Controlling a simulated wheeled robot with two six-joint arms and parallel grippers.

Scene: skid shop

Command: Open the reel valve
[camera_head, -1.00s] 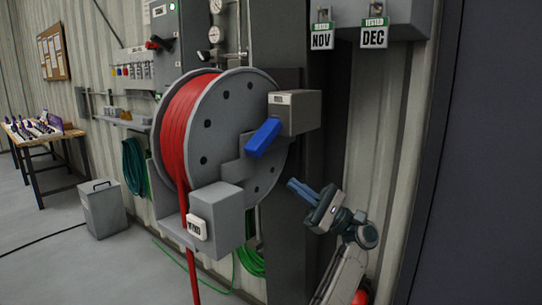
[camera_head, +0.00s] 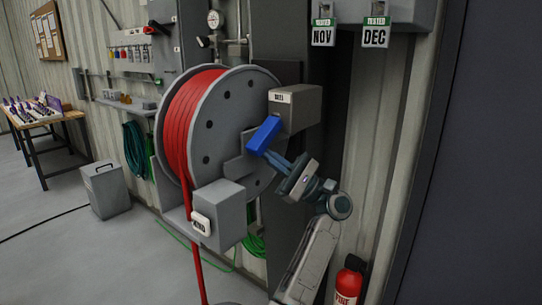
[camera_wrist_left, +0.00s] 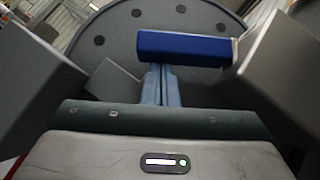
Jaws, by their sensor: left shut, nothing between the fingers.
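The reel valve shows as a blue lever (camera_head: 263,134) on a grey box (camera_head: 296,108) at the right face of the hose reel (camera_head: 228,125). The lever slants down to the left. My left gripper (camera_head: 272,157) is shut and empty, with its fingertips at the underside of the lever. In the left wrist view the blue lever (camera_wrist_left: 185,48) lies across the picture, and the shut fingertips (camera_wrist_left: 160,70) reach up to its lower edge. I cannot tell whether they touch it. My right gripper is in neither view.
A grey box with a white WIND button (camera_head: 201,223) sits below the lever. Red hose (camera_head: 193,125) is wound on the reel. A dark post and ribbed wall stand behind. A fire extinguisher (camera_head: 349,282) stands at the lower right, and NOV and DEC tags (camera_head: 375,35) hang above.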

